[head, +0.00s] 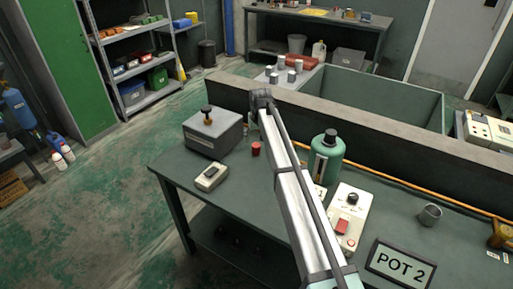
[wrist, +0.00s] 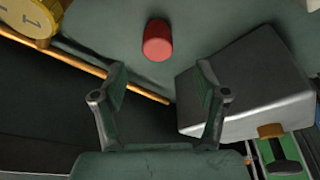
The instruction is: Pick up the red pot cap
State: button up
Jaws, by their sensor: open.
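The red pot cap (head: 256,148) is a small red cylinder standing on the dark green workbench (head: 233,190), just right of a grey box. In the wrist view the cap (wrist: 157,40) is near the top centre, beyond the fingertips and roughly midway between them sideways. My gripper (wrist: 159,97) is open, with nothing between its two fingers. In the head view my arm reaches over the bench toward the back edge, and the fingers cannot be made out there.
The grey box (head: 213,133) with a black knob is close beside the cap; in the wrist view it (wrist: 245,85) lies near the right finger. A green bottle (head: 327,158), a handheld meter (head: 210,176) and a white control box (head: 348,217) stand on the bench. An orange pipe (head: 400,183) runs along the back.

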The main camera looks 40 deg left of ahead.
aim_at(256, 145)
jog(key=shift+p+x, duration=1.4)
jog(key=shift+x, duration=2.75)
jog(key=shift+w+d, duration=0.15)
jog(key=c, duration=1.2)
